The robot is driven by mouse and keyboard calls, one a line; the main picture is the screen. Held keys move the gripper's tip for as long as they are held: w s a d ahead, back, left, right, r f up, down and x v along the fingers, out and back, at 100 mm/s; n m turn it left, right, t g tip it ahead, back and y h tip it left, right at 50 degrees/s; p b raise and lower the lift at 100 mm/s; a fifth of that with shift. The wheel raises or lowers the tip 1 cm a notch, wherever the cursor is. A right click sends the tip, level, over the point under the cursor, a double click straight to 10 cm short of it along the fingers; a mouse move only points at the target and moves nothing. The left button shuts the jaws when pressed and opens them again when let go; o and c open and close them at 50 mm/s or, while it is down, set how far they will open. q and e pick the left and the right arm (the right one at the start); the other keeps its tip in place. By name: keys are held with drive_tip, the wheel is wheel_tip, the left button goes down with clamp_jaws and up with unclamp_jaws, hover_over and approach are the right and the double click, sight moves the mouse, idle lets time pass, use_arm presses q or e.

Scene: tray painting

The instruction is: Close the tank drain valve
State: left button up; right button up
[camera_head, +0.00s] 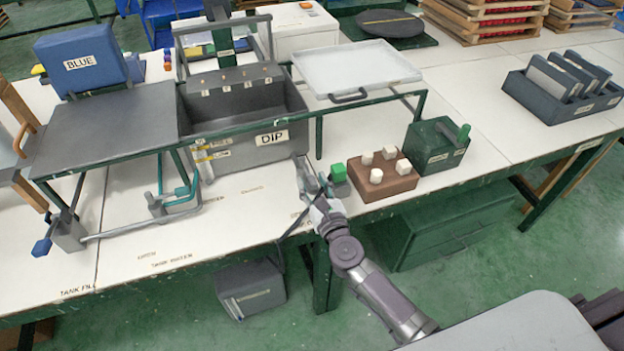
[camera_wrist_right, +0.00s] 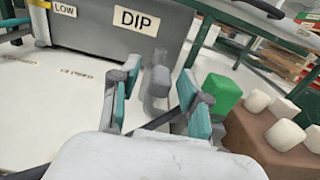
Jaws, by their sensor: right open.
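The grey tank labelled DIP (camera_head: 265,150) stands on the white bench; its front also shows in the right wrist view (camera_wrist_right: 85,22). My right gripper (camera_head: 318,190) is low over the bench, just in front of the tank's right corner. In the right wrist view my right gripper (camera_wrist_right: 155,95) is open, its teal-padded fingers spread. A grey handle-like part (camera_wrist_right: 157,82), apparently the drain valve, shows between and beyond the fingertips; I cannot tell if they touch it. In the head view the gripper mostly hides it. My left gripper is not in view.
A green block (camera_head: 338,172) and a brown block with white knobs (camera_head: 382,180) stand close right of the gripper. A dark green box (camera_head: 437,147) is farther right. A blue-handled valve (camera_head: 42,247) is at the far left. Bench lettering includes CLOSED (camera_wrist_right: 77,73). The bench front is clear.

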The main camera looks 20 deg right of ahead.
drive_tip(key=shift+w, duration=0.45)
drive_tip(key=shift+c, duration=0.2)
clamp_jaws()
